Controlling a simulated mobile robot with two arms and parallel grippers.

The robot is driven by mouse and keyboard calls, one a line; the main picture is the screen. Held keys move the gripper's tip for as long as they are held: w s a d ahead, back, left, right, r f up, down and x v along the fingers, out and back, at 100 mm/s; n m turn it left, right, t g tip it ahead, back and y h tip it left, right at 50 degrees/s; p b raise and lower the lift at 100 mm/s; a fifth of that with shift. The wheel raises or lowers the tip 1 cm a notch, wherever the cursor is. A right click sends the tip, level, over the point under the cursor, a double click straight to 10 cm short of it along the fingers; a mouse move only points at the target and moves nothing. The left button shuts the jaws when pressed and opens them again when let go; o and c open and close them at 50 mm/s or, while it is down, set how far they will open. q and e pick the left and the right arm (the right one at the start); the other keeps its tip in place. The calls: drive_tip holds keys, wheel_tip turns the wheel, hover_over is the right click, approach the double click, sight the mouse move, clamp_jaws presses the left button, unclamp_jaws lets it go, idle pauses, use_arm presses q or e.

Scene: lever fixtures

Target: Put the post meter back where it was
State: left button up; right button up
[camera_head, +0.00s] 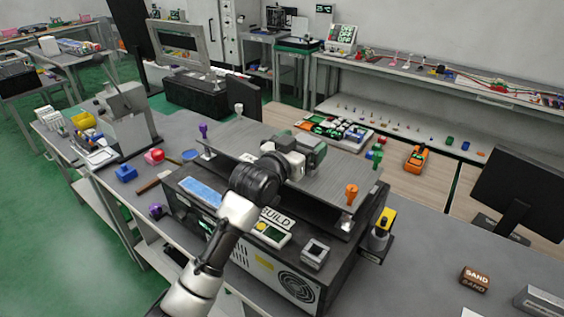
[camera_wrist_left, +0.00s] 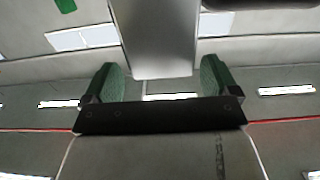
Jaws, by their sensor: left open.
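I cannot tell for sure which thing is the post meter. A yellow and black device (camera_head: 383,223) sits upright at the right side of the black bench unit. An orange handheld device (camera_head: 417,158) lies on the wooden surface behind. My left gripper (camera_head: 314,154) is over the grey plate (camera_head: 240,139), its green fingers apart. In the left wrist view the two green fingers (camera_wrist_left: 162,82) are spread. A pale grey slab shape (camera_wrist_left: 158,40) shows between them; I cannot tell what it is. My right gripper is not in view.
Coloured posts stand at the plate's corners, purple (camera_head: 203,130) and orange (camera_head: 351,193) among them. A dark monitor (camera_head: 518,188) stands at right. A SAND block (camera_head: 475,279) lies on the grey table. A grey lever fixture (camera_head: 125,118) stands at left.

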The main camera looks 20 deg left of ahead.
use_arm(q)
drive_tip(key=b+v, duration=0.2)
drive_tip(key=v, duration=0.7)
drive_tip(key=shift+s, duration=0.15)
drive_tip(key=shift+o, duration=0.4)
drive_tip(key=shift+s+a, duration=0.2)
drive_tip(key=shift+s, duration=0.05)
drive_tip(key=w+g+p, duration=0.1)
drive_tip(key=w+p, duration=0.1)
drive_tip(key=p, duration=0.2)
drive_tip(key=w+d+r+g+p, duration=0.1)
drive_tip(key=w+p, duration=0.2)
drive_tip(key=p, duration=0.2)
drive_tip(key=w+g+y+p, duration=0.1)
drive_tip(key=w+p, duration=0.1)
drive_tip(key=p, duration=0.2)
drive_tip(key=shift+w+d+r, duration=0.2)
drive_tip(key=shift+d+r, duration=0.05)
drive_tip(key=shift+d, duration=0.15)
drive_tip(key=shift+w+d+p, duration=0.25)
drive_tip(key=shift+w+p, duration=0.15)
drive_tip(key=shift+p, duration=0.3)
drive_tip(key=p+x, duration=0.1)
drive_tip(key=x, duration=0.2)
drive_tip(key=shift+s+d+p, duration=0.1)
drive_tip(key=shift+d+p, duration=0.1)
drive_tip(key=shift+p, duration=0.15)
drive_tip(key=shift+w+d+f, duration=0.2)
drive_tip(key=shift+w+f, duration=0.15)
drive_tip(key=shift+w, duration=0.2)
